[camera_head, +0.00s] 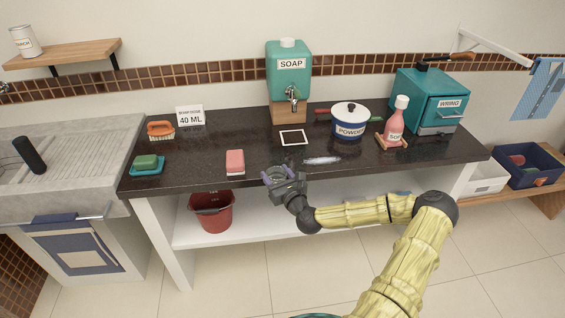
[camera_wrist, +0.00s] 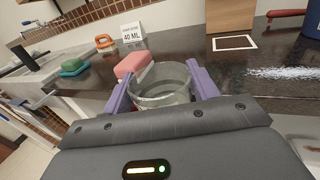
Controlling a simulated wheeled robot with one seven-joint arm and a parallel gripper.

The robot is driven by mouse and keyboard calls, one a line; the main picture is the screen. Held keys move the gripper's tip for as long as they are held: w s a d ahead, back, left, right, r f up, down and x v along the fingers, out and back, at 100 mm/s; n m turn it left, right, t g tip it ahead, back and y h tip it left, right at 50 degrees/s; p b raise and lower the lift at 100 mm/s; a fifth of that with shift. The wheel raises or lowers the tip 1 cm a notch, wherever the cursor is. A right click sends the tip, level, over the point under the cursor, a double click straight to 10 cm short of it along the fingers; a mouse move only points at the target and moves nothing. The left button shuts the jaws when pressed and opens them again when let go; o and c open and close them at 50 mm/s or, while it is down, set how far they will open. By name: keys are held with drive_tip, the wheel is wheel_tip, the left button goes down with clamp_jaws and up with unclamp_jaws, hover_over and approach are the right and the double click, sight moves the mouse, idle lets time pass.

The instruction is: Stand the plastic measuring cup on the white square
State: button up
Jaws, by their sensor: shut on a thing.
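The clear plastic measuring cup (camera_wrist: 165,88) is between the purple fingers of my gripper (camera_wrist: 162,90) in the wrist view, with its round rim up. My gripper (camera_head: 280,175) is shut on it at the front edge of the dark counter in the head view, where the cup itself is hard to make out. The white square (camera_head: 294,137) is an outline on the counter below the soap dispenser's tap. It also shows in the wrist view (camera_wrist: 235,43), beyond and right of the cup. Its inside is empty.
The teal soap dispenser (camera_head: 288,75) stands on a wooden block behind the square. A pink sponge (camera_head: 235,162) lies left of my gripper, and a whitish smear (camera_head: 322,160) lies to the right. A powder pot (camera_head: 350,121) and pink bottle (camera_head: 395,122) stand further right.

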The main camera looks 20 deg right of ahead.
drive_tip(key=s+a+f, duration=0.6)
drive_tip(key=f, duration=0.2)
drive_tip(key=s+a+f+h, duration=0.1)
drive_tip(key=s+a+f, duration=0.6)
drive_tip(key=f, duration=0.2)
drive_tip(key=shift+a+f, duration=0.2)
drive_tip(key=shift+f, duration=0.05)
